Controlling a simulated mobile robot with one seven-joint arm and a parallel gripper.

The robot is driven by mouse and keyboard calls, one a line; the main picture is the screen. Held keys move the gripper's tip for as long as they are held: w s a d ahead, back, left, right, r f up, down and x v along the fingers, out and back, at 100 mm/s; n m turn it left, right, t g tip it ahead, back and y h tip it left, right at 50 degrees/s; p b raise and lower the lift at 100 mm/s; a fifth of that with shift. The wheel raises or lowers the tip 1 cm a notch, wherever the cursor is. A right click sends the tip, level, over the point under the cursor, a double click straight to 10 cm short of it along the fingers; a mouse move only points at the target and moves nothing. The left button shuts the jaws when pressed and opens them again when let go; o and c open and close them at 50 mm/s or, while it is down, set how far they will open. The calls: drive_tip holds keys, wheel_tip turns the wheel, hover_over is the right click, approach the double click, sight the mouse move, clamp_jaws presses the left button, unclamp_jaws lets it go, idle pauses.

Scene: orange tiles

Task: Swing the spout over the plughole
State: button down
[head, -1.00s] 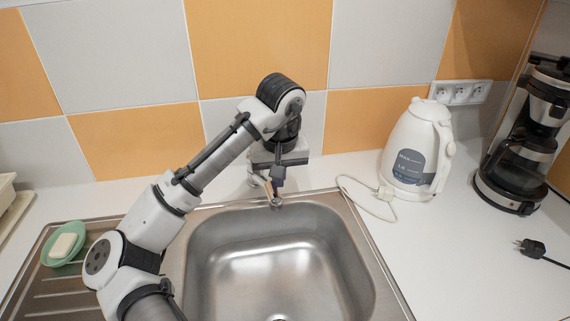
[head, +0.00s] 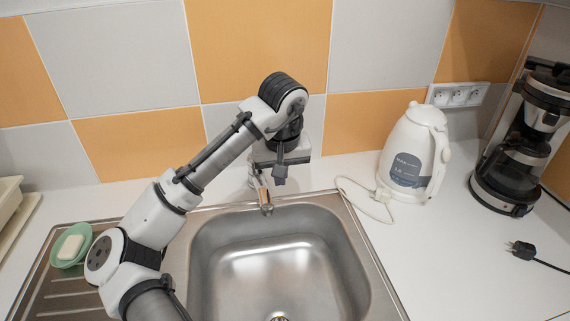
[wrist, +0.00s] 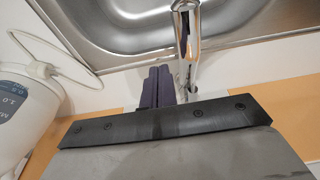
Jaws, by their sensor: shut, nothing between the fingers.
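The chrome spout (head: 264,196) reaches over the rear edge of the sink basin (head: 213,232), its tip at the back of the bowl. The plughole (head: 278,317) shows at the bottom edge of the head view, well in front of the spout tip and slightly right of it. My gripper (head: 279,179) is shut and empty, just right of the spout and behind its tip. In the wrist view the dark shut fingers (wrist: 157,84) stand left of the spout (wrist: 187,38), close beside it. I cannot tell whether they touch. The tap's base is hidden behind my arm.
A white kettle (head: 411,150) with a looped cord stands right of the sink, also at the left of the wrist view (wrist: 24,105). A coffee maker (head: 515,150) stands farther right. A green soap dish (head: 72,245) sits on the left drainer. The tiled wall is close behind.

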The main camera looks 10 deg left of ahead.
wheel_tip(320, 180, up, 7)
drive_tip(key=p, duration=0.5)
drive_tip(key=shift+f, duration=0.15)
